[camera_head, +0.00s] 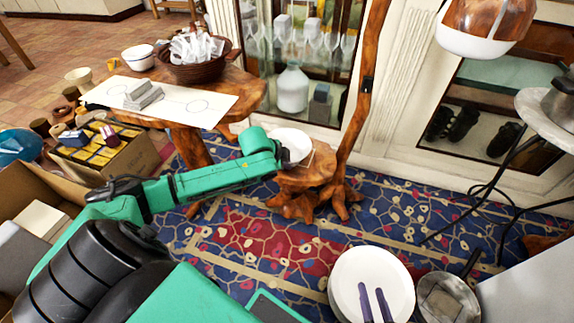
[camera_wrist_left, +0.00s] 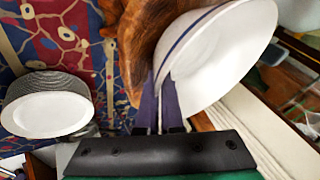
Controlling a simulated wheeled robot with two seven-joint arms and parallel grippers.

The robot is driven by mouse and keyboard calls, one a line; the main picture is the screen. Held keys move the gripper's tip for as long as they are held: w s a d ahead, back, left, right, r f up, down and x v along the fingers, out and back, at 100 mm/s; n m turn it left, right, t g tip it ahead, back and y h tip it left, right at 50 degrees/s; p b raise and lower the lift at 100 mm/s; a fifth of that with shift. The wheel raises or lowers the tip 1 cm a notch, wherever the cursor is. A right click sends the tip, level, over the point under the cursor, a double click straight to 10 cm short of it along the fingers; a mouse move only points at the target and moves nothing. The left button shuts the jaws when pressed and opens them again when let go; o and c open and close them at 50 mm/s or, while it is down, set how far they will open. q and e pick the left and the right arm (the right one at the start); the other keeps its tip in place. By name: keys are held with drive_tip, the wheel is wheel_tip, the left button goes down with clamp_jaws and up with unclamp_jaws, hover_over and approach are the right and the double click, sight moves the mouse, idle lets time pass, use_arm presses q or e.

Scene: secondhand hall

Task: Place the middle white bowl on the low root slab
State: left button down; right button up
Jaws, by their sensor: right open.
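A white bowl (camera_head: 293,141) with a blue line near its rim is at the end of my left arm. In the left wrist view the bowl (camera_wrist_left: 225,55) is tilted in the picture, its rim at the purple fingers of my left gripper (camera_wrist_left: 158,108), which look shut on it. The low root slab (camera_head: 318,168) is under and beside the bowl; its wood (camera_wrist_left: 143,30) shows behind it. I cannot tell whether they touch. Another white bowl (camera_head: 138,58) stands on the wooden table. My right gripper (camera_head: 376,304) is open and empty over a white plate.
The wooden table (camera_head: 245,88) holds a basket (camera_head: 196,70), a white sheet (camera_head: 205,106) and grey blocks. A twisted wooden post (camera_head: 358,105) rises beside the slab. White plates (camera_head: 372,272) and a pan (camera_head: 447,298) are at the front right. A glass cabinet stands behind.

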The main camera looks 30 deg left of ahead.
use_arm(q)
drive_tip(key=c, duration=1.1)
unclamp_jaws()
drive_tip(key=d+p+v, duration=0.1)
drive_tip(key=p+v, duration=0.6)
drive_tip(key=v, duration=0.5)
drive_tip(key=s+d+f+n+h, duration=0.1)
drive_tip(key=s+d+f+n, duration=0.2)
drive_tip(key=d, duration=0.4)
drive_tip(key=s+d+f+n+t+h, duration=0.1)
drive_tip(key=s+d+f+n+h, duration=0.1)
drive_tip(key=s+d, duration=0.3)
drive_tip(key=s+d+f+n+h, duration=0.1)
drive_tip(key=s+d+f+n, duration=0.2)
drive_tip(key=d, duration=0.7)
drive_tip(key=shift+s+d+f+n+h, duration=0.1)
drive_tip(key=shift+s+f+n+h, duration=0.3)
drive_tip(key=shift+s+f, duration=0.4)
use_arm(e)
wheel_tip(320, 180, up, 7)
drive_tip(key=d+n+g+h, duration=0.1)
drive_tip(key=d+g, duration=0.2)
drive_tip(key=shift+g, duration=0.4)
use_arm(q)
drive_tip(key=shift+s+r, duration=0.1)
drive_tip(key=shift+r, duration=0.1)
use_arm(e)
drive_tip(key=shift+w, duration=0.1)
